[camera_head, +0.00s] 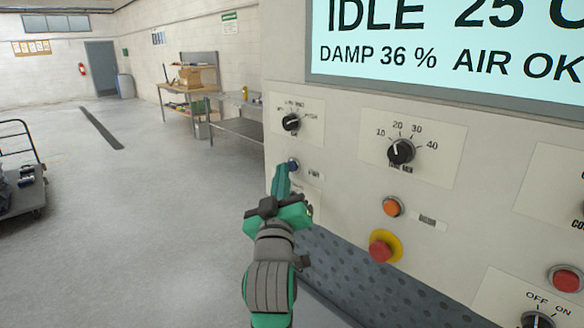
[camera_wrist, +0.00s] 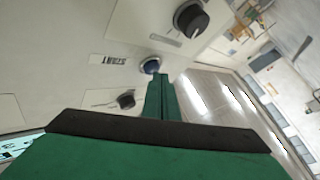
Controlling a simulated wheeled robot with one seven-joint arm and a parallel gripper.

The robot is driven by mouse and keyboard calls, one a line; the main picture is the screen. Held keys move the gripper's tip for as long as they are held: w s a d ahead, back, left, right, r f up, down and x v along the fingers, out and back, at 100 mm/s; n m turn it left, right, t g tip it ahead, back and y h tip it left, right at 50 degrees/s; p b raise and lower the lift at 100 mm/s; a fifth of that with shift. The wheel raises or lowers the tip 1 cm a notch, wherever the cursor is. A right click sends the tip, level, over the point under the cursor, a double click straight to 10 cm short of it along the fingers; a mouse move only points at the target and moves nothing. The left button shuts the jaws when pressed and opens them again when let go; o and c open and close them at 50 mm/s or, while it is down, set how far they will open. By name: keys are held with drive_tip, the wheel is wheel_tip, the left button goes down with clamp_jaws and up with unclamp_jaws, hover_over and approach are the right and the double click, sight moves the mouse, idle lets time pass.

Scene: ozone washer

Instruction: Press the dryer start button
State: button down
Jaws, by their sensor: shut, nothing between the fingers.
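The control panel (camera_head: 345,165) fills the right of the head view. In the wrist view the fingertips (camera_wrist: 160,76) overlap the button's lower edge. I cannot tell whether they touch it.
A black selector knob (camera_head: 291,122) is above the button, and a timer dial (camera_head: 400,151) is to its right. An orange button (camera_head: 391,207) and a red button on a yellow ring (camera_head: 381,248) are lower right. The display (camera_head: 450,45) reads IDLE.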

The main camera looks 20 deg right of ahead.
drive_tip(key=shift+d, duration=0.35)
idle(0.5)
drive_tip(key=shift+w, duration=0.1)
drive_tip(key=shift+s+a, duration=0.35)
drive_tip(key=shift+a, duration=0.4)
drive_tip(key=shift+w+a, duration=0.1)
drive_tip(key=shift+a, duration=0.05)
drive_tip(key=shift+s+a, duration=0.35)
drive_tip(key=shift+a, duration=0.45)
drive_tip(key=shift+s+a, duration=0.3)
drive_tip(key=shift+a, duration=0.45)
drive_tip(key=shift+s+a, duration=0.35)
drive_tip(key=shift+a, duration=0.45)
drive_tip(key=shift+w, duration=0.1)
